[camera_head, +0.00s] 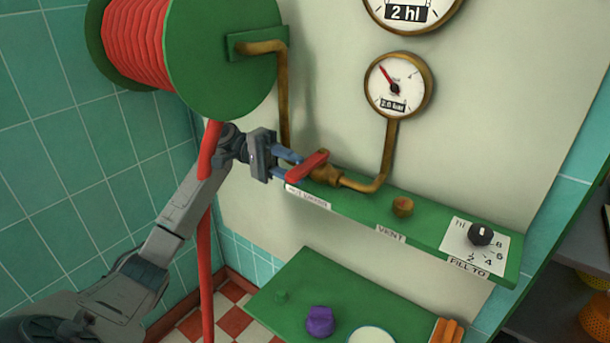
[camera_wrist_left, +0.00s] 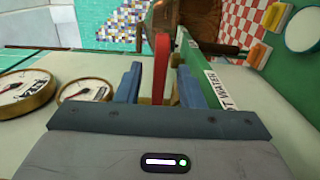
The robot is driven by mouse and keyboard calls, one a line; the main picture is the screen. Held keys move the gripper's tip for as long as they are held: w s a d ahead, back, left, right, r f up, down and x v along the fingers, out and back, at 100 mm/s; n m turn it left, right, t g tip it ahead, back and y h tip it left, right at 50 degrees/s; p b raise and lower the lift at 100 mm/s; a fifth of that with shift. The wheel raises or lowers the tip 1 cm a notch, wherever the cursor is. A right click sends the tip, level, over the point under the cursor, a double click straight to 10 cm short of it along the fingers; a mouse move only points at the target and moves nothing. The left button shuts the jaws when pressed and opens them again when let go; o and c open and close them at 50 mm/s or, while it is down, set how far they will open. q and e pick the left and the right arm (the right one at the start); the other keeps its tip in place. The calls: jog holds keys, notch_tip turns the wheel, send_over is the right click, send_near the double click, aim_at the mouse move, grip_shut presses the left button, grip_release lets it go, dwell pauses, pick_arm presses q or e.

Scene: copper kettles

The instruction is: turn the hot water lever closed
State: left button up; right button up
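The hot water lever (camera_head: 308,165) is a red handle on a brass valve (camera_head: 327,175), above the left end of the green shelf. It slants down to the left from the valve. My left gripper (camera_head: 291,166) is at the lever's free end with its blue fingers apart. In the left wrist view the red lever (camera_wrist_left: 161,65) stands between the two fingers of the left gripper (camera_wrist_left: 160,82), with a gap visible on each side. A label partly reading "WATER" (camera_wrist_left: 219,90) is on the shelf edge. My right gripper is not in view.
The green shelf (camera_head: 425,222) also carries a brass vent knob (camera_head: 402,206) and a black fill dial (camera_head: 481,234). A brass pipe (camera_head: 384,160) rises to a gauge (camera_head: 398,85). A red hose reel (camera_head: 140,42) hangs above my left arm.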

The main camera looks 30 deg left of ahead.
pick_arm(q)
jog(key=a+b, duration=0.1)
jog(key=a, duration=0.5)
jog(key=shift+w+a, duration=0.35)
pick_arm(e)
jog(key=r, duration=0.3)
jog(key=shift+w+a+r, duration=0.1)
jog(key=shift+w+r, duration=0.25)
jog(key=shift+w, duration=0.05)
